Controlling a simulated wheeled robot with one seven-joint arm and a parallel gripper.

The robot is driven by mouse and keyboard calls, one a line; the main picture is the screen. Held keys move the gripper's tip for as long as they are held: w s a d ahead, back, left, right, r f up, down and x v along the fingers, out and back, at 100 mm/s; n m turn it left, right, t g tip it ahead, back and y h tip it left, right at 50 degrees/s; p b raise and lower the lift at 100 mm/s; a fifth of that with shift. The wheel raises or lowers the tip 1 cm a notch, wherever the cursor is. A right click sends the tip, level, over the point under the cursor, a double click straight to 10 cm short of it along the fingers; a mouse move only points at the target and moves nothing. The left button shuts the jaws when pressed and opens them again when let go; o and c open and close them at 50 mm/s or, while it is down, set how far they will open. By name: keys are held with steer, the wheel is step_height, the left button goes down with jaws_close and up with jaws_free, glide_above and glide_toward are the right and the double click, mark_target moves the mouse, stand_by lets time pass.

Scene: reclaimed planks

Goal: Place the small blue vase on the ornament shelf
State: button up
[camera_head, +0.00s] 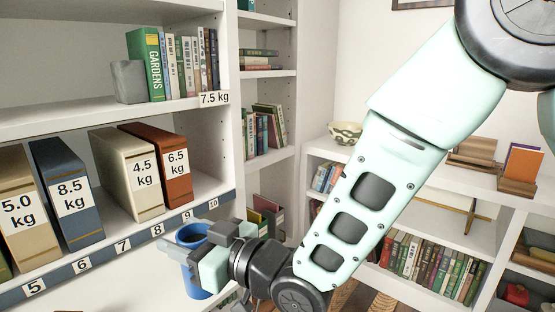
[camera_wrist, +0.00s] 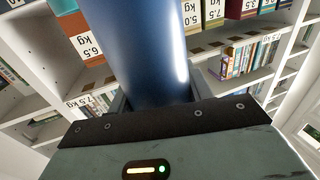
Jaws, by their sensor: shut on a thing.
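The small blue vase (camera_head: 192,236) is in my gripper (camera_head: 196,250) in the head view, at the front of the left bookcase. Its open rim faces up, and the fingers hide part of its body. In the wrist view the vase (camera_wrist: 135,50) stretches up from between the jaws of my gripper (camera_wrist: 158,98), which are shut on it. The vase is held off any surface. No label marks an ornament shelf; a low white shelf unit (camera_head: 490,182) at the right bears a patterned bowl (camera_head: 346,132) and other ornaments on its top.
The left bookcase holds weight-labelled binders (camera_head: 68,192) above a numbered edge strip (camera_head: 120,247). Books with a grey bookend (camera_head: 129,82) stand higher up. A tall bookcase (camera_head: 265,75) fills the corner. A bookend with an orange book (camera_head: 521,163) stands at the right. My arm crosses the middle.

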steer(key=w+d+f+m+t+h, duration=0.3)
steer(key=w+d+f+t, duration=0.1)
steer(key=w+d, duration=0.5)
steer(key=w+d+f+m+t+h, duration=0.3)
steer(key=w+d, duration=0.4)
steer(key=d, duration=0.4)
steer(key=w+d+f+m+t+h, duration=0.1)
steer(key=d+f+m+h, duration=0.15)
steer(key=d, duration=0.65)
steer(key=w+d+f+m+t+h, duration=0.15)
steer(key=d+h, duration=0.25)
steer(key=d, duration=0.5)
steer(key=w+d+f+m+t+h, duration=0.1)
steer(key=d+f+m+h, duration=0.25)
steer(key=d, duration=0.55)
step_height(320, 180, up, 24)
steer(key=p, duration=2.3)
steer(key=shift+n, duration=0.35)
steer(key=shift+s, duration=0.1)
